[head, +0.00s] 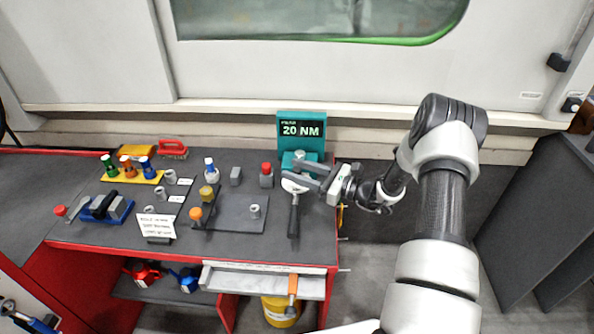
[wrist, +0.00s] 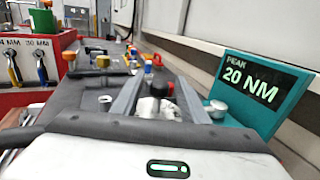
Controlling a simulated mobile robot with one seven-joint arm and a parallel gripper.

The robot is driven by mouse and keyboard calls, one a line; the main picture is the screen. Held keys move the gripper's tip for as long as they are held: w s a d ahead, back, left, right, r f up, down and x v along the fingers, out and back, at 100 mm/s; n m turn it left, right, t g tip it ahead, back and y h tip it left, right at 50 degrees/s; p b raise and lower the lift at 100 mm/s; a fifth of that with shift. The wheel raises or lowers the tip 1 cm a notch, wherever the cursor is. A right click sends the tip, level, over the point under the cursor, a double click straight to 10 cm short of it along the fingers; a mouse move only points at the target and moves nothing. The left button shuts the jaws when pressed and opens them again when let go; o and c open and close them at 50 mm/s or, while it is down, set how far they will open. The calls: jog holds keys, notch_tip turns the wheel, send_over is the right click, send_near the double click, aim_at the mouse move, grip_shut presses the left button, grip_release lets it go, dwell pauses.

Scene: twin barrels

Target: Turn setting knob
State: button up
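A teal display unit (head: 301,128) reading "20 NM" stands at the back right of the bench; it also fills the right of the wrist view (wrist: 262,85). A round silver knob (wrist: 217,107) sits at its foot and shows in the head view (head: 299,155). My gripper (head: 293,173) reaches in from the right, low in front of the unit. In the wrist view its two fingers (wrist: 158,88) are apart, and the silver knob is outside them, beside the right finger. A torque wrench (head: 294,215) with a round pale head lies below the fingers, its head partly hidden.
Left of my gripper stand a red-capped bottle (head: 266,175), a grey block (head: 236,176) and a dark plate (head: 236,222). A wall and ledge close off the back.

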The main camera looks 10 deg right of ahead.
jog(key=shift+w, duration=0.1)
grip_shut()
jog(key=shift+t, duration=0.3)
jog(key=m+t+h+p, duration=0.2)
jog(key=m+t+h, duration=0.2)
jog(key=h, duration=0.1)
jog(key=shift+a, duration=0.1)
jog(key=shift+m+t+h+p, duration=0.95)
jog(key=shift+m+h, duration=0.95)
jog(key=shift+h, duration=0.5)
grip_release()
